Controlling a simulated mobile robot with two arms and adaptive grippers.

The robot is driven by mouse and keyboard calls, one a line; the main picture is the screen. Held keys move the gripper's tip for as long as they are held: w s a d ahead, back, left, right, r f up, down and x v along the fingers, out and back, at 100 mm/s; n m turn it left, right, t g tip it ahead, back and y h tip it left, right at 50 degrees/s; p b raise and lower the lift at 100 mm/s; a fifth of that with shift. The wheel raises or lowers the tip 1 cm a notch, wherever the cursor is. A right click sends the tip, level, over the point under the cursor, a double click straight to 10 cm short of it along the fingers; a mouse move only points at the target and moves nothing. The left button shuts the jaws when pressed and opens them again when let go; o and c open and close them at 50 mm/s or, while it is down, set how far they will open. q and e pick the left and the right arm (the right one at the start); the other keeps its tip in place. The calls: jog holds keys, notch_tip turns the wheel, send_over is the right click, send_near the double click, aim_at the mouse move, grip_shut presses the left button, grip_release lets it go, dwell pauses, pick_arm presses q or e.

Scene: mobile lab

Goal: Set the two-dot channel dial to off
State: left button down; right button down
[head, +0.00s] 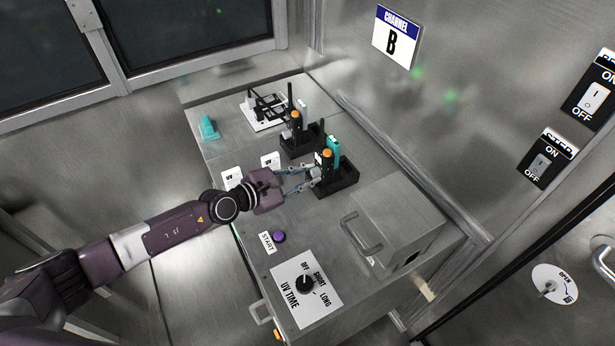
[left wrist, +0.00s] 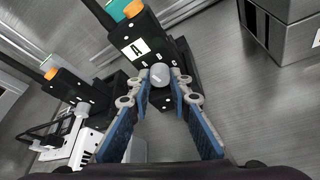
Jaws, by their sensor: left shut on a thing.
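The nearer black channel unit (head: 337,180) stands on the steel bench, with an orange cap and a teal part on top. In the left wrist view the unit (left wrist: 138,48) carries an "A" label and small white dots. Its round grey dial (left wrist: 160,77) sits between my left fingertips (left wrist: 161,84), and the left gripper is shut on it. In the head view my left gripper (head: 312,179) reaches this unit from the left, and the dial is mostly hidden. I cannot make out the dial's setting or which dot marking belongs to it. My right gripper is not in view.
A second black unit (head: 298,136) stands behind, with a white-and-black rack (head: 266,109) farther back. A teal piece (head: 208,128) is at the back left. The UV time dial (head: 305,283), purple start button (head: 279,236) and handled steel box (head: 395,222) are nearer.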

pick_arm(q)
jog(key=n+g+h+b, duration=0.1)
jog(key=n+b, duration=0.1)
jog(key=b, duration=0.1)
jog(key=shift+w+a+f, duration=0.1)
jog(key=shift+f, duration=0.05)
jog(key=shift+w+n+g+h+b, duration=0.1)
jog(key=shift+n+g+h+b, duration=0.2)
jog(key=shift+n+g+b, duration=0.6)
jog(key=c, duration=2)
grip_release()
jog(key=shift+c, duration=0.2)
jog(key=shift+r, duration=0.2)
jog(key=shift+a, duration=0.1)
jog(key=v, duration=1.2)
jog(key=shift+f, duration=0.1)
